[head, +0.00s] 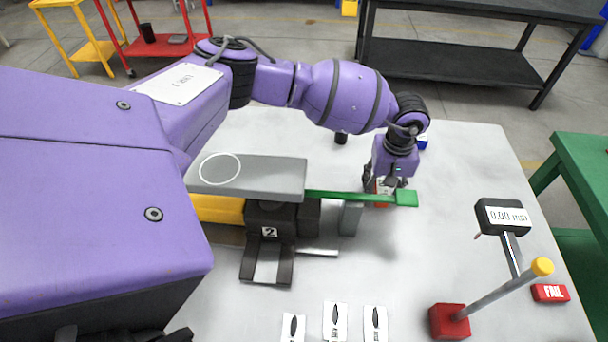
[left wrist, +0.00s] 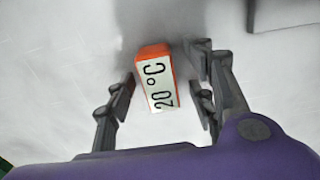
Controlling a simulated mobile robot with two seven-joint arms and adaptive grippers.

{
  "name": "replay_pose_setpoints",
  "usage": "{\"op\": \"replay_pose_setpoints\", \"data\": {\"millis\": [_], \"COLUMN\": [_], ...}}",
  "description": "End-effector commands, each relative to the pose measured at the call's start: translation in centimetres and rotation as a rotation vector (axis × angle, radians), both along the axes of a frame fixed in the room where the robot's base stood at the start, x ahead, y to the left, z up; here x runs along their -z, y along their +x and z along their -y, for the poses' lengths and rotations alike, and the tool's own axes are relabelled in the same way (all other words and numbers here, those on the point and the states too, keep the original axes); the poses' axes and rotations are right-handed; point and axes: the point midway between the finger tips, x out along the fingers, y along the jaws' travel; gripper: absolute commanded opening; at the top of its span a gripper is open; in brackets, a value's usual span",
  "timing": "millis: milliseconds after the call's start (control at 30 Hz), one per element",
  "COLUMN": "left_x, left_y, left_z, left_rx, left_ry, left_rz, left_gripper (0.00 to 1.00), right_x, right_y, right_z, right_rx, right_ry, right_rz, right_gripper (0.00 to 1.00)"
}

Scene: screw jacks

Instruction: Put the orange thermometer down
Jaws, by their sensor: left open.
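The orange thermometer (left wrist: 154,78) has a white face reading 20 °C. In the left wrist view it lies on the white table between the two fingers of my left gripper (left wrist: 164,100), with a gap visible on each side. In the head view the left gripper (head: 384,188) points down at the table, and only a bit of the orange thermometer (head: 381,200) shows behind a green bar. My left gripper is open. My right gripper does not show in either view.
A jack marked 2 (head: 270,232) carries a grey plate (head: 260,178). A green bar (head: 340,196) reaches in front of the left gripper. A gauge reading 0.00 mm (head: 503,216) stands on a red base (head: 449,321), beside a red FAIL block (head: 549,293). Table space right of the gripper is clear.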

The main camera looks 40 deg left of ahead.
Motion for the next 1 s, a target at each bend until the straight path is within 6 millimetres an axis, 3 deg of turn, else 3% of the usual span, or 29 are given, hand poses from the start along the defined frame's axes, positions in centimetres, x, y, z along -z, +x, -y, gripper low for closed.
{"op": "replay_pose_setpoints", "data": {"millis": [67,400,733,1000], "left_x": [0.1,-0.1,-0.8,-5.9], "left_y": [0.0,0.0,0.2,0.3], "left_z": [0.0,0.0,0.1,0.1], "left_rx": [0.0,0.0,0.001,0.002], "left_ry": [0.0,0.0,-0.001,-0.002], "left_rz": [-0.001,0.0,0.003,0.008], "left_gripper": [0.45,0.0,0.0,0.0], "right_x": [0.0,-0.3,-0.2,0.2], "right_y": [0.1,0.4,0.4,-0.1], "right_z": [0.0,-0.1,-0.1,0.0], "right_rx": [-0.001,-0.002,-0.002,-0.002], "right_ry": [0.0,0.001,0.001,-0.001], "right_rz": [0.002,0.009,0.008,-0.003], "right_gripper": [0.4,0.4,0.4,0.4]}}
